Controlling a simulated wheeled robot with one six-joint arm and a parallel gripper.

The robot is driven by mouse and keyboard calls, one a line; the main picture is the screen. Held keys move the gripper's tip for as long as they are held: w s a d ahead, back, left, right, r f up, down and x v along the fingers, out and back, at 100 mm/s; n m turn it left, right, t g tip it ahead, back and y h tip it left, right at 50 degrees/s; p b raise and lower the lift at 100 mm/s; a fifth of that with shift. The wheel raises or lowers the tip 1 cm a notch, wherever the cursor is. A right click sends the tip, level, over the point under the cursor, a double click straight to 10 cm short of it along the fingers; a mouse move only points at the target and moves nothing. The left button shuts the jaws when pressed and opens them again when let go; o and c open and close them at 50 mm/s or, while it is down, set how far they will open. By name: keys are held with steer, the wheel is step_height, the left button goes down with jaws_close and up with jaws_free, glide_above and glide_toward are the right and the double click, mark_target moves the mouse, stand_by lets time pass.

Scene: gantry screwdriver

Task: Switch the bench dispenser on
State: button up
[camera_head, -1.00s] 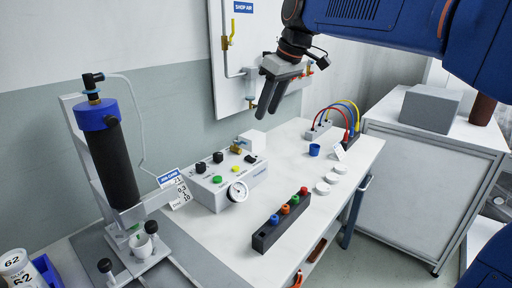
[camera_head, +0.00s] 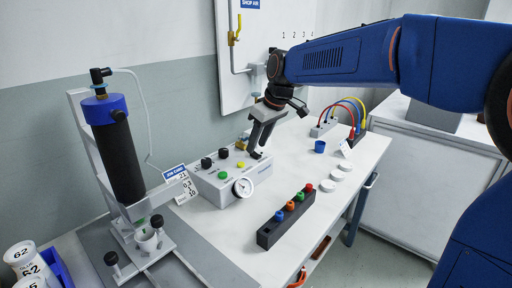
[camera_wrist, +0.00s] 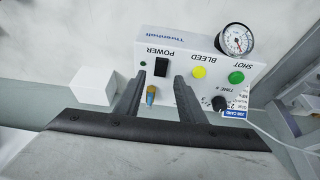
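The bench dispenser (camera_head: 262,180) is a white box on the bench with black knobs, a green button, a yellow button and a round gauge. The wrist view shows its panel (camera_wrist: 183,57) upside down, with a black POWER switch (camera_wrist: 161,67), yellow BLEED button and green SHOT button. My gripper (camera_head: 257,149) is close above the dispenser's right end, pointing down. In the wrist view my gripper (camera_wrist: 159,80) is open and empty, its fingertips apart on either side of the switch. Contact and the switch's position cannot be told. In the head view the fingers largely hide the switch.
A brass fitting (camera_wrist: 151,96) rises behind the panel, between the fingers in the wrist view. A black syringe stand (camera_head: 122,160) is left. A black rack (camera_head: 285,218) with coloured caps and several white discs (camera_head: 336,176) lie right. The front bench middle is clear.

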steer(key=shift+x, duration=1.2)
steer(key=shift+c, duration=0.2)
jaws_close()
steer(key=shift+w+a+g+h, duration=0.15)
steer(key=shift+a+g+h, duration=0.05)
steer(key=shift+g+h, duration=0.2)
steer(key=shift+w+g+h, duration=0.1)
steer(key=shift+g+h, duration=0.3)
steer(key=shift+o, duration=0.2)
jaws_free()
steer(key=shift+r, duration=0.1)
